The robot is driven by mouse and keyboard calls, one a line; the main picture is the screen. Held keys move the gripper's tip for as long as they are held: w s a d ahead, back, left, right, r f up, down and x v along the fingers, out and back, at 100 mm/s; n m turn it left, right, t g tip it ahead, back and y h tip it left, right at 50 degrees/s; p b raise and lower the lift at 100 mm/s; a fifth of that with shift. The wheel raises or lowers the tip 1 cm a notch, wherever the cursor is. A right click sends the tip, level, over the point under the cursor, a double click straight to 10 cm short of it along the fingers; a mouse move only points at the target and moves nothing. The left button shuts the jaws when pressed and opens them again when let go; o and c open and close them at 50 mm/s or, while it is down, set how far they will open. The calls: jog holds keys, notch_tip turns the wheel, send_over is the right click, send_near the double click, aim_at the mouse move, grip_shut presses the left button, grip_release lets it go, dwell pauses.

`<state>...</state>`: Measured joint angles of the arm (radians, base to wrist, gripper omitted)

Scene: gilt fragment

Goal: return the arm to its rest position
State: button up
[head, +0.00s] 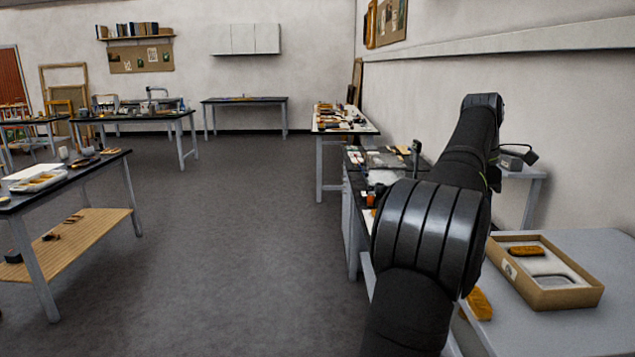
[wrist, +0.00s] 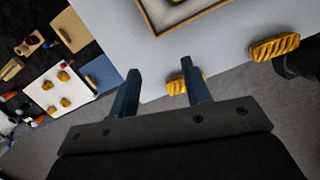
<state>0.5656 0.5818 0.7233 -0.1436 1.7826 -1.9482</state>
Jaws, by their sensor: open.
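My gripper (wrist: 160,66) is open in the wrist view, its two blue fingers apart with nothing between their tips. It is tilted over the edge of a light grey table (wrist: 225,30). A gilt fragment (wrist: 176,87) lies near the table edge, partly hidden behind the right finger. Another gilt fragment (wrist: 275,47) lies farther right. My dark arm (head: 430,235) fills the right of the head view, where the gripper cannot be made out. There, one gilt fragment (head: 480,303) shows on the table beside the arm.
A shallow tray (head: 548,299) on the grey table (head: 600,335) holds a gilt fragment (head: 525,251) and a grey-edged shape. A cluttered dark bench lies behind my arm. A white board (wrist: 53,83) with several gilt pieces lies left of my gripper. Open floor (head: 240,230) spreads to the left.

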jog(key=w+a+f+m, duration=0.2)
jog(key=w+a+f, duration=0.3)
jog(key=a, duration=0.4)
jog(key=w+a+f+m, duration=0.3)
jog(key=w+a+f, duration=0.2)
jog(key=a, duration=0.4)
jog(key=shift+w+f+g, duration=0.2)
jog(key=shift+w+g, duration=0.1)
jog(key=shift+g, duration=0.1)
